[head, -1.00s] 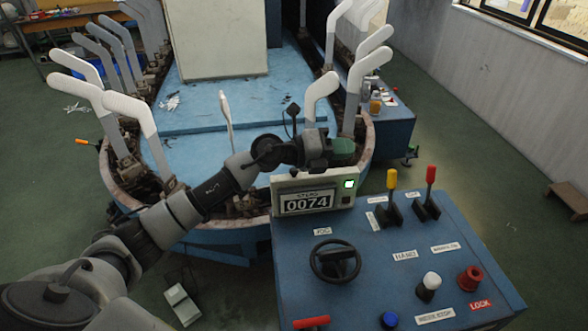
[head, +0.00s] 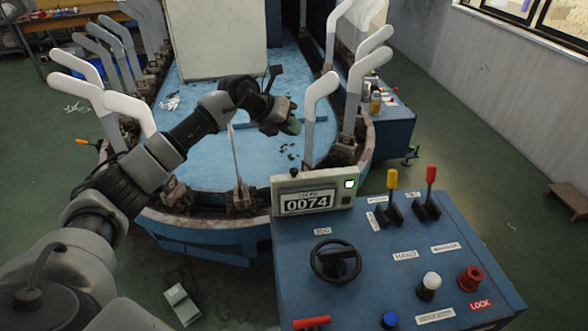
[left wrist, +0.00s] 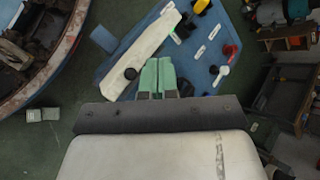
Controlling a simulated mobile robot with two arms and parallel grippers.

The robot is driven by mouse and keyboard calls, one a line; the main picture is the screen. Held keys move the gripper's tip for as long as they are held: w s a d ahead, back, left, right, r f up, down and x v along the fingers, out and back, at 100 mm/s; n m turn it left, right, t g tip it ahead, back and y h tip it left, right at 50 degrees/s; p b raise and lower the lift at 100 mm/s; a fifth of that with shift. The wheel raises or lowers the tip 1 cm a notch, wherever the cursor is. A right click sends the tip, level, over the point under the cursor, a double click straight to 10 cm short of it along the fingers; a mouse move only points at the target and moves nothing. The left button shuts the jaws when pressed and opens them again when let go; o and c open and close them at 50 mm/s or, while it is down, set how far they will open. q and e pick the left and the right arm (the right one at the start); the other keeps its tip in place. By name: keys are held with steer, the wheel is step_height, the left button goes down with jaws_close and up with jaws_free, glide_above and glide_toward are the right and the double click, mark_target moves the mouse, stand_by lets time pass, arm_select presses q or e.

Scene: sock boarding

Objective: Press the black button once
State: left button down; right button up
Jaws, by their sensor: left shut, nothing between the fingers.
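A black button (head: 293,172) stands on top of the pale counter box (head: 275,200), near its left end. In the left wrist view the black button (left wrist: 130,73) shows as a dark round cap on the white box, left of my fingers. My left gripper (head: 291,127) is above and beyond the counter box in the head view, apart from the button. Its green fingers (left wrist: 157,65) are together and empty in the left wrist view. The display reads 0074, and a green light is lit beside it. My right gripper is not in view.
The blue console (head: 370,270) carries a black handwheel (head: 335,261), yellow and red levers, and white, red and blue knobs. Behind it is the boarding machine with upright white sock forms (head: 318,95). The air around the counter box looks clear.

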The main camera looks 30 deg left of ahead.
mark_target(293, 168)
arm_select(q)
step_height(293, 168, down, 8)
steer(key=b, duration=0.5)
steer(key=shift+f+b, duration=0.15)
steer(key=shift+b, duration=0.25)
steer(key=shift+f, duration=0.3)
stand_by(1.3)
steer(key=shift+f+b, duration=0.3)
steer(key=shift+f, duration=0.1)
steer(key=shift+f+b, duration=0.35)
steer(key=shift+f, duration=0.35)
stand_by(0.6)
stand_by(0.3)
steer(key=shift+r+p, duration=0.8)
steer(key=shift+r, duration=0.3)
